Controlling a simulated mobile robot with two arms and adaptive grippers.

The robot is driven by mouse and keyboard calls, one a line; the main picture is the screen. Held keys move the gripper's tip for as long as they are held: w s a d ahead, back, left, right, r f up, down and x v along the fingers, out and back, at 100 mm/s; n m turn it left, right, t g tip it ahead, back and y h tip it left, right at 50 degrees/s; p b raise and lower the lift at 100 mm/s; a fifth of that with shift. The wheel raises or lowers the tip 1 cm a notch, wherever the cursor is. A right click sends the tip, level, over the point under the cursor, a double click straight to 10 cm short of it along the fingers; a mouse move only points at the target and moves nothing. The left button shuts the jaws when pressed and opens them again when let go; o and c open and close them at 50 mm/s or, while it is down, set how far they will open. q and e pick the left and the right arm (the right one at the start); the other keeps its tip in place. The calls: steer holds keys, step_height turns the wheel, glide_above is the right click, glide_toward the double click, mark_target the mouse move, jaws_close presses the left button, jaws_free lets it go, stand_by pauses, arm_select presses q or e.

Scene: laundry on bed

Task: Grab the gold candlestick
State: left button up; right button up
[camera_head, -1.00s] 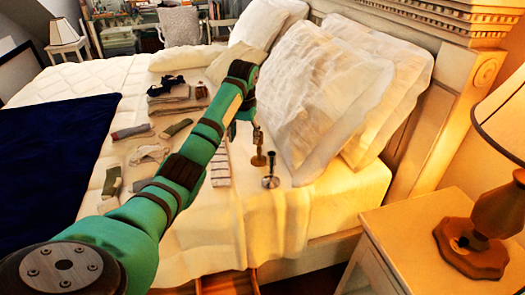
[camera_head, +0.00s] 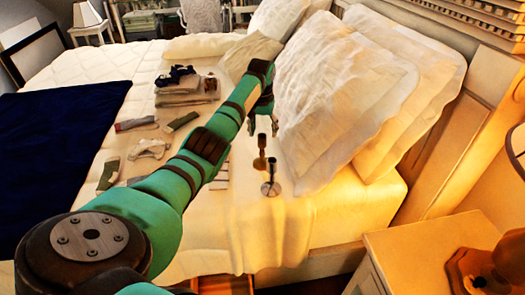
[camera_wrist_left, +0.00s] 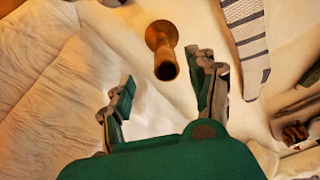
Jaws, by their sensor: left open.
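The gold candlestick (camera_head: 260,153) stands upright on the bed near the pillows. In the left wrist view the gold candlestick (camera_wrist_left: 163,50) is seen from above, with its open top facing the camera, just ahead of the fingertips and nearer the right finger. My left gripper (camera_head: 263,130) is open and empty, with its fingers pointing down above the candlestick; the two fingers also show spread in the wrist view (camera_wrist_left: 162,72). A silver candlestick (camera_head: 271,180) stands just in front of the gold one. My right gripper is not in view.
Large white pillows (camera_head: 345,95) lean close to the right of the candlesticks. Folded clothes (camera_head: 186,90) and several socks lie to the left. A striped cloth (camera_wrist_left: 246,40) lies beside the gold candlestick. A nightstand (camera_head: 410,245) stands at front right.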

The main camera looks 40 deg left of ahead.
mark_target(262, 143)
arm_select(q)
steer(key=f, duration=0.3)
steer(key=shift+w+a, duration=0.1)
steer(key=shift+a, duration=0.15)
steer(key=f, duration=0.2)
steer(key=f+b, duration=0.1)
steer(key=shift+w+a+f, duration=0.2)
steer(key=shift+a+f, duration=0.1)
steer(key=shift+f, duration=0.35)
jaws_close()
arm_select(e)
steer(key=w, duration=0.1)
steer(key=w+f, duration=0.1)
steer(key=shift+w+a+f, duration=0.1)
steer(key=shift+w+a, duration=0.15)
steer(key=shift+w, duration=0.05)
arm_select(q)
steer(key=shift+r, duration=0.1)
